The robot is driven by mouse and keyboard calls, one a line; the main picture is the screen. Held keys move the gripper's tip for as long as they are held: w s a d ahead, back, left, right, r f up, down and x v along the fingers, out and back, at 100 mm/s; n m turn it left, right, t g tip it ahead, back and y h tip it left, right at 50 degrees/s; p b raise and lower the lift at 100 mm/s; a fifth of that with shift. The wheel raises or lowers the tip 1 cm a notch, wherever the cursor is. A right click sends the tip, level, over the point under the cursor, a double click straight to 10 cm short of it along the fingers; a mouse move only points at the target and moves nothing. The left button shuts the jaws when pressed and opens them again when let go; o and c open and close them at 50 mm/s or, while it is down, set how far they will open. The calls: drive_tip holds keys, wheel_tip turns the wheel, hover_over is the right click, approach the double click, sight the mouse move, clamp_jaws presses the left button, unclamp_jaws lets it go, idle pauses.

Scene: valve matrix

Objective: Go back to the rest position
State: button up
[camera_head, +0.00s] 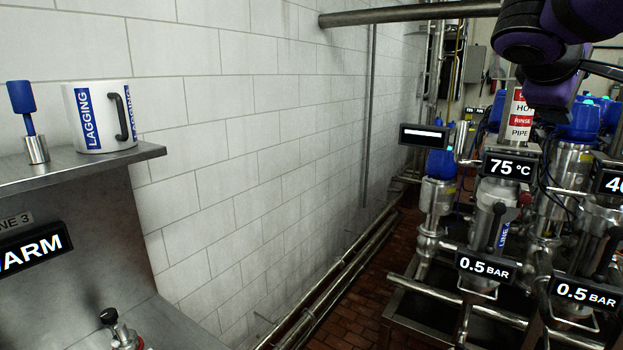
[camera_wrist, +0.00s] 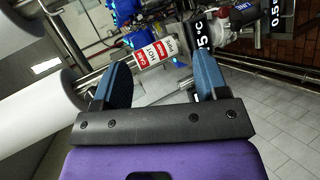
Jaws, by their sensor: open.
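My gripper (camera_wrist: 160,87) shows in the wrist view, with two blue fingers set apart and nothing between them. Beyond the fingers is a valve assembly with a red and white tag (camera_wrist: 155,53). In the head view, my purple and black arm is at the upper right, in front of the valve matrix (camera_head: 490,220). The fingertips are not visible in the head view.
Several displays, one reading 75 °C (camera_head: 506,167), sit among the valves. Pipes run along the tiled wall (camera_head: 250,120). Brick floor (camera_head: 345,318) shows between.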

drive_tip(key=s+a+f+m+y, duration=0.3)
drive_tip(key=s+a+f+y, duration=0.1)
drive_tip(key=s+f, duration=0.4)
drive_tip(key=s+a+f+m+g+y, duration=0.1)
drive_tip(key=s+a+f+m+y, duration=0.2)
drive_tip(key=s+f+y, duration=0.4)
drive_tip(key=shift+s+a+f, duration=0.75)
drive_tip(key=shift+s+f, duration=0.05)
drive_tip(key=shift+s, duration=0.05)
